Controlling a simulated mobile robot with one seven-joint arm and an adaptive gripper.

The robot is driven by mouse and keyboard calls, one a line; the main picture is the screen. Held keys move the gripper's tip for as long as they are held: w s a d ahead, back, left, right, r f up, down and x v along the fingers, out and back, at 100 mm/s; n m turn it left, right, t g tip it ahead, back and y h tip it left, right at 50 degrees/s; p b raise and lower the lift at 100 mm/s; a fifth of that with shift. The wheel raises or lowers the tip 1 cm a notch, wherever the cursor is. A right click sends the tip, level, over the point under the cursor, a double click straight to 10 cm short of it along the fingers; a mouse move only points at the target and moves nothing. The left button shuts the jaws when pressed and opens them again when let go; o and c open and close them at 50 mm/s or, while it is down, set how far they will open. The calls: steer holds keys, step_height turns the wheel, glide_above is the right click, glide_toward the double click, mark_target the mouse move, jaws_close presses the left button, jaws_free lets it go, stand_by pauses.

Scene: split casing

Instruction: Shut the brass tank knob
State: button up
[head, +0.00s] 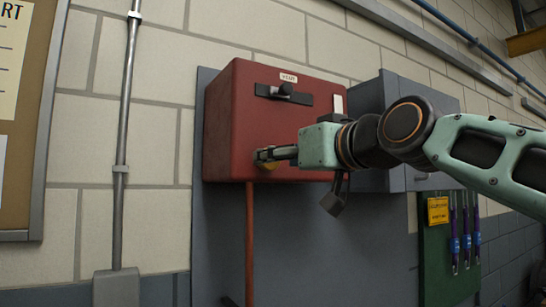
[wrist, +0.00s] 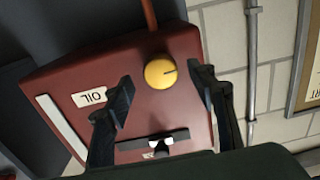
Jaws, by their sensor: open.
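The brass knob (wrist: 160,73) is a round yellow dial with a dark line on its face, on the front of the red casing (wrist: 75,65). In the head view only a sliver of the knob (head: 268,167) shows behind my gripper (head: 264,155), low on the red casing (head: 228,115). In the wrist view my gripper (wrist: 161,76) is open, with one dark finger on each side of the knob and visible gaps to both. Nothing is held. I cannot tell how far the fingertips are from the casing.
A black lever (head: 284,92) crosses the casing's upper front. An OIL label (wrist: 89,97) sits beside one finger in the wrist view. A red pipe (head: 250,240) runs down below the casing.

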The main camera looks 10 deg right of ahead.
mark_target(267, 167)
steer(key=shift+x, duration=1.55)
steer(key=c, duration=1.1)
steer(key=shift+m, duration=0.4)
steer(key=shift+a+r+m, duration=0.1)
steer(key=shift+m, duration=8.6)
